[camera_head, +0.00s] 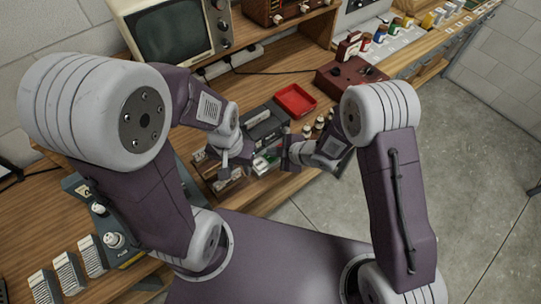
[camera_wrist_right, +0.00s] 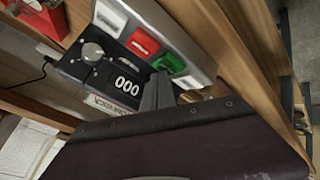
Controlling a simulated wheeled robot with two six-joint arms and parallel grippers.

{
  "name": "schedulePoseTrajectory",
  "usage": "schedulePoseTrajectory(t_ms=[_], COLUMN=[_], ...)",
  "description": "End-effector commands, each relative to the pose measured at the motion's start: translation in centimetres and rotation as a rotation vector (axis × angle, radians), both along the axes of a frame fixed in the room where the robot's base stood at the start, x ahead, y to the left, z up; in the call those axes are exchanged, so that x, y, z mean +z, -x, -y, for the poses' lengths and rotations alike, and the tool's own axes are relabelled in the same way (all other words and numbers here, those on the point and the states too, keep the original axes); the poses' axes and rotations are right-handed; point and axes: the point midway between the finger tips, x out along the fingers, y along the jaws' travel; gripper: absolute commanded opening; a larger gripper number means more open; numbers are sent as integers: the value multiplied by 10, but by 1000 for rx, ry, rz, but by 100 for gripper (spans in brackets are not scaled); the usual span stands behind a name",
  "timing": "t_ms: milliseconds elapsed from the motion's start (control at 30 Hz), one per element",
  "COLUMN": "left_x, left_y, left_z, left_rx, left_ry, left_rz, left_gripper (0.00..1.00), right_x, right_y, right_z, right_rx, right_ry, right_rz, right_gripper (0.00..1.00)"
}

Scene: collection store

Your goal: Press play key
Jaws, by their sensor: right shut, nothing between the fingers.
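A dark tape recorder (camera_head: 265,122) stands on the wooden bench between my two grippers. The right wrist view shows its key row: a white key (camera_wrist_right: 110,17), a red key (camera_wrist_right: 144,41), a green key (camera_wrist_right: 171,63) and another white key (camera_wrist_right: 190,82). A counter reading 000 (camera_wrist_right: 127,85) and a round knob (camera_wrist_right: 93,51) sit beside them. My right gripper (camera_wrist_right: 157,92) is shut and empty, its tip close to the green key; I cannot tell whether it touches. It also shows in the head view (camera_head: 287,155). My left gripper (camera_head: 228,166) is left of the recorder, its jaws unclear.
A red tray (camera_head: 295,100) lies behind the recorder, with small bottles (camera_head: 318,124) to its right. A dark red box (camera_head: 347,76) and a television (camera_head: 168,33) stand farther back. A control box with knobs (camera_head: 110,230) is at left. Open floor (camera_head: 470,170) lies at right.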

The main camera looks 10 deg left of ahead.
Motion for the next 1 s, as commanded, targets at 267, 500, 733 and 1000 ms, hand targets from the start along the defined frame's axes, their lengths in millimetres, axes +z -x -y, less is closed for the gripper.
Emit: schedulePoseTrajectory(t_ms=[267,500,733,1000], left_x=[-3,-5,-8,-8], left_y=[0,0,0,0], left_z=[0,0,0,0], left_rx=[0,0,0,0], left_ry=[0,0,0,0], left_rz=[0,0,0,0], left_gripper=[36,36,36,36], right_x=[-3,-6,-9,-9], right_y=[0,0,0,0], right_z=[0,0,0,0], right_rx=[0,0,0,0], right_ry=[0,0,0,1], right_rz=[0,0,0,-1], right_gripper=[0,0,0,0])
